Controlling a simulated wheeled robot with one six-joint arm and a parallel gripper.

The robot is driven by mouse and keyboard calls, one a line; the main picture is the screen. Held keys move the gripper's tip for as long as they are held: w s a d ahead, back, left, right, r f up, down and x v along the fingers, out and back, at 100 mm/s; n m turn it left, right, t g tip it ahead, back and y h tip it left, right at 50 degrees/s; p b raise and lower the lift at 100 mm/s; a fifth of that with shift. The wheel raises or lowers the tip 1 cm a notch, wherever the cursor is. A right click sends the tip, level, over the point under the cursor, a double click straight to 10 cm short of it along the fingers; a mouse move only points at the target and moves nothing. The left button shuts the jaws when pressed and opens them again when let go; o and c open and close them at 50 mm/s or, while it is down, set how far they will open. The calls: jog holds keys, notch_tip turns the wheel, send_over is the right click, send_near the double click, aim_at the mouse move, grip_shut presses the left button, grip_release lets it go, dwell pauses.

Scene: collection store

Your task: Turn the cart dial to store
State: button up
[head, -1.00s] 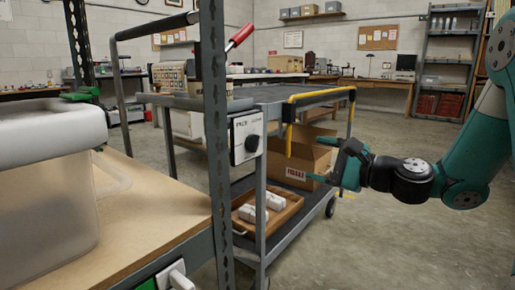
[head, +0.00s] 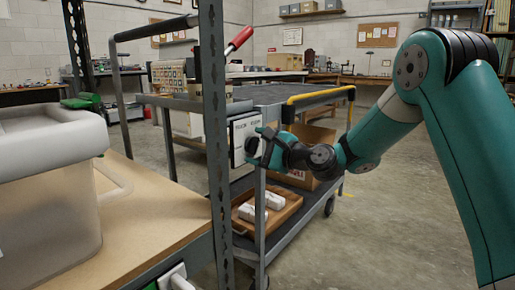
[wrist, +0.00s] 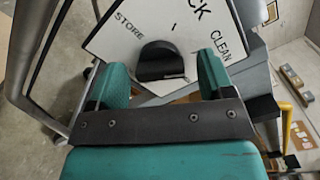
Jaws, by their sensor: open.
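The white cart dial panel (wrist: 120,42) fills the top of the wrist view. STORE is printed at its left, CLEAN at its right, and a partly cut-off label ending in "CK" between them. The black dial knob (wrist: 160,62) sits between my gripper's teal fingers, with gaps on both sides. Which label it points to is unclear. My gripper (wrist: 164,75) is open and astride the knob without closing on it. In the head view, my gripper (head: 262,148) is in front of the panel (head: 240,128) and hides the knob.
The grey cart (head: 262,94) has a yellow handle (head: 320,95), a red-handled lever (head: 238,40) and a lower wooden tray (head: 290,200) with white objects. A shelving upright (head: 214,150) stands close left of the panel. Open floor lies to the right.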

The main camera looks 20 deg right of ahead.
jog(key=shift+w+a, duration=0.1)
jog(key=shift+w, duration=0.05)
jog(key=shift+c, duration=0.4)
jog(key=c, duration=0.8)
jog(key=shift+c, duration=0.2)
